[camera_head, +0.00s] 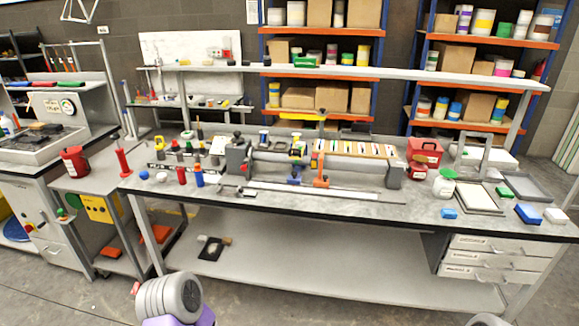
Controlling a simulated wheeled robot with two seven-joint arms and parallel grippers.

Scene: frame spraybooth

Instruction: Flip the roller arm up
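A long grey machine (345,165) lies across the middle of the workbench (420,205), with a dark end block (238,155) on its left. A yellow and black block (297,150) sits on it near the middle. An orange upright part (320,170) stands at its front, with a blue part (294,181) to its left. Neither gripper is in view; grey arm parts show at the bottom edge, well in front of the bench.
Bottles and small tools crowd the bench left of the machine. A red box (424,153), white tray (479,197) and blue blocks stand on the right. A raised shelf (400,74) spans the back. A side table (88,178) adjoins the left; floor in front is mostly clear.

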